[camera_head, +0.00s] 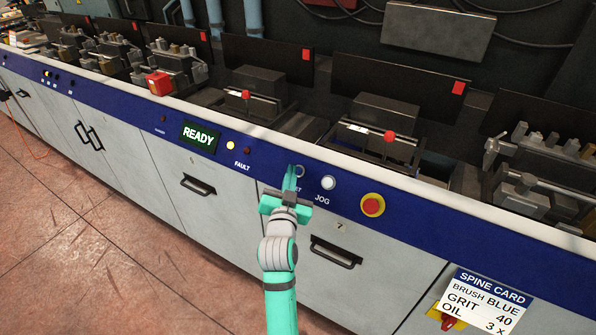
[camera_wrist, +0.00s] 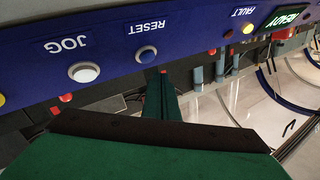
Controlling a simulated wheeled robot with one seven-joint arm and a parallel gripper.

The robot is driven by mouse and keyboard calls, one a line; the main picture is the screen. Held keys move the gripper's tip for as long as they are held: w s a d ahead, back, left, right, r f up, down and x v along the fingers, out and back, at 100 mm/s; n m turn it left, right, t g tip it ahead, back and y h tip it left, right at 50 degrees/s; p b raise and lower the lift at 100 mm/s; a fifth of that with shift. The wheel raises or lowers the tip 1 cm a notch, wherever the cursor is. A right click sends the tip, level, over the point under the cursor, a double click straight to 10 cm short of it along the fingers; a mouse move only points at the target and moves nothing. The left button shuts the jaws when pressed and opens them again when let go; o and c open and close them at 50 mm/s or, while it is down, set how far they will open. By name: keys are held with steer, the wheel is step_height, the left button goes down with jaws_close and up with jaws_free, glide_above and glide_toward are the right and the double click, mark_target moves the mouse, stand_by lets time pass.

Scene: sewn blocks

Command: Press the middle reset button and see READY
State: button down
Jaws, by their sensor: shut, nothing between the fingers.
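The wrist view shows the RESET button (camera_wrist: 146,53) clearly. My gripper (camera_head: 293,174) is shut and empty, its teal fingers pointing at the panel just left of the button. In the wrist view, the fingertips (camera_wrist: 163,73) lie close beside the button; I cannot tell whether they touch its rim. The display (camera_head: 199,137) shows READY in bright letters on green. It also shows in the wrist view (camera_wrist: 287,17).
The white JOG button (camera_head: 328,183) and a red emergency button on yellow (camera_head: 372,205) are to the right. A lit yellow lamp (camera_head: 231,145) and a dark FAULT lamp (camera_head: 247,150) are to the left. Grey drawers with handles (camera_head: 336,252) lie below.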

steer(key=shift+s+a+r, duration=0.45)
steer(key=shift+s+r, duration=0.15)
steer(key=shift+s, duration=0.1)
steer(key=shift+s+a+r, duration=0.4)
steer(key=shift+s+r, duration=0.15)
steer(key=shift+s, duration=0.1)
steer(key=shift+d, duration=0.15)
